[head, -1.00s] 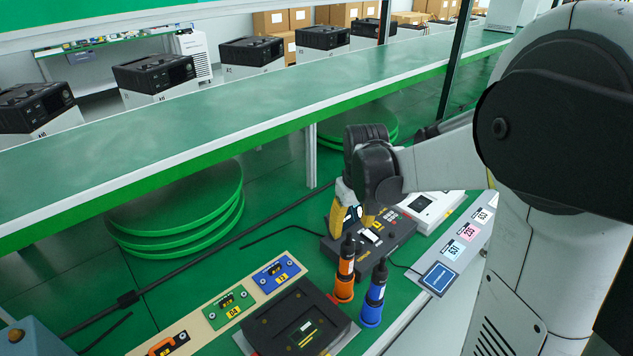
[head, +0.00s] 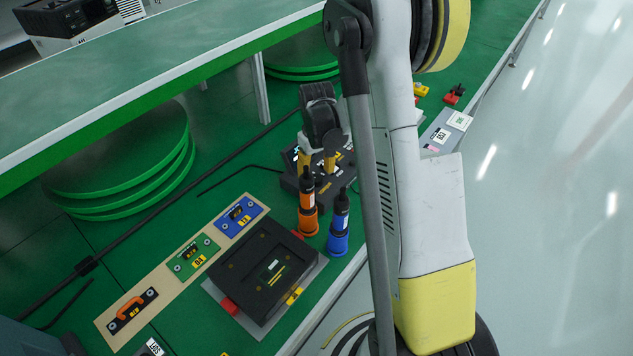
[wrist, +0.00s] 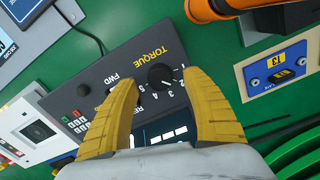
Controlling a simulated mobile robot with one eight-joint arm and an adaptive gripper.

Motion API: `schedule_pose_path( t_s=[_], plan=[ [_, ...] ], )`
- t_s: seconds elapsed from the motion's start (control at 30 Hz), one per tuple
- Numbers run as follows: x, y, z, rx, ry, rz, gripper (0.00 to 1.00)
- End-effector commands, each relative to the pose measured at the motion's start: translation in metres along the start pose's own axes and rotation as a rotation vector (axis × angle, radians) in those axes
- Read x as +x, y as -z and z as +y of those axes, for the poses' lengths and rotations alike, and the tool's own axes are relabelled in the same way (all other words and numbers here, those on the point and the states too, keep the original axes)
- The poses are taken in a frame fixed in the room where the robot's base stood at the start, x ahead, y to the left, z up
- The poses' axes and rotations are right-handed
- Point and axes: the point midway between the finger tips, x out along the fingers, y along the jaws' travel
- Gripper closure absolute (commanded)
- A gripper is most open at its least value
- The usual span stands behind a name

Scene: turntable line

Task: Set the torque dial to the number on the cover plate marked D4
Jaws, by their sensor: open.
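In the wrist view the torque dial (wrist: 161,76) is a black round knob on a dark grey controller (wrist: 110,75) lettered TORQUE, with numbers printed around its lower side. I cannot tell surely where its pointer stands. My gripper (wrist: 158,80) is open, its yellow fingers on either side of the dial; contact is not clear. In the head view my gripper (head: 318,163) is over the controller (head: 340,180), and the dial is hidden. The green cover plate (head: 192,256) has a yellow tag that seems to read D4. Its number is too small to read.
Blue (head: 238,216) and black (head: 132,310) plates share the beige strip. An orange driver (head: 307,205) and a blue driver (head: 339,225) stand close to the controller. A black case (head: 262,270) lies in front. Green discs (head: 130,180) are stacked under the shelf.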

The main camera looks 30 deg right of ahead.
Motion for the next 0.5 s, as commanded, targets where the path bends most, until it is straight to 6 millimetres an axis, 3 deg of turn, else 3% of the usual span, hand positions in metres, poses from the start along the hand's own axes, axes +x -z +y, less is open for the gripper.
schedule_pose_path(
  t_s=[0.2,0.5],
  plan=[
    [0.021,0.000,0.000,0.000,0.000,0.000,0.43],
    [0.022,0.000,0.000,0.000,0.000,0.000,0.45]
  ],
)
